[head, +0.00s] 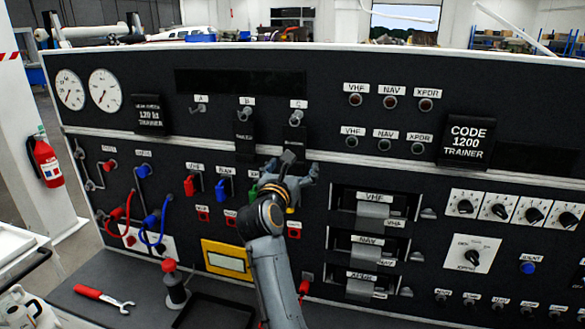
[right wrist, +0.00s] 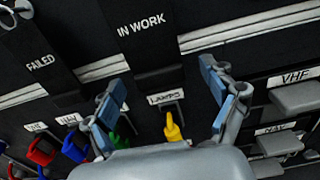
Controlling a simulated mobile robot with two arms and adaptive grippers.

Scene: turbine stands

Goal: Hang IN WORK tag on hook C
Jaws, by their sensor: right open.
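The IN WORK tag (right wrist: 143,35) is a black plate with white letters in the right wrist view. In the head view a black tag (head: 294,138), its text too small to read, hangs below hook C (head: 297,117) on the panel. The tag's top is outside the wrist view. My right gripper (head: 300,168) is just below the tag, in front of the panel. In the wrist view its two fingers (right wrist: 165,80) are wide apart, with the tag's lower end between and beyond them, and nothing is gripped. My left gripper is not in view.
The FAILED tag (right wrist: 40,62) hangs to the left, below hook B (head: 244,114). Hook A (head: 197,110) is bare. Coloured switch levers, including a yellow one (right wrist: 172,128), stick out below the tags. A wrench (head: 103,298) and a black tray (head: 217,312) lie on the bench.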

